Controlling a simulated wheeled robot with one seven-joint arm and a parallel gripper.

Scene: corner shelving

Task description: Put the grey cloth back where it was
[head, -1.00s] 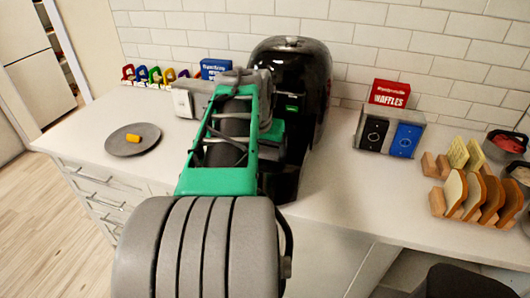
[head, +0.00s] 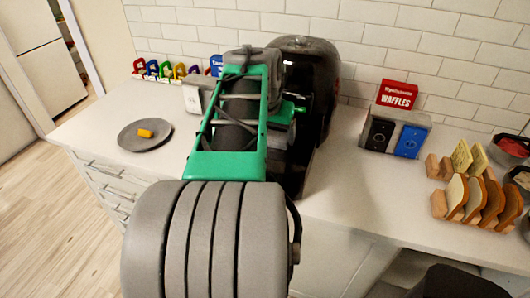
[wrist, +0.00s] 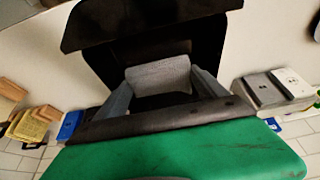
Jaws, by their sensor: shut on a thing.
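In the wrist view, a pale grey piece with a fine woven-looking surface, which I take for the grey cloth (wrist: 160,76), sits between the two grey fingers of my gripper (wrist: 163,88). The gripper is shut on it. Black, glossy surfaces lie around and behind the fingers, so the gripper is at the black appliance (head: 312,62). I cannot tell whether the cloth touches it. In the head view, my green and grey arm hides the gripper and the cloth.
Left on the white counter is a grey plate (head: 146,136) with a yellow piece. Several coloured clips (head: 165,70) line the wall. Right are a metal holder with a red waffles box (head: 397,94), a wooden toast rack (head: 439,204) and bowls.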

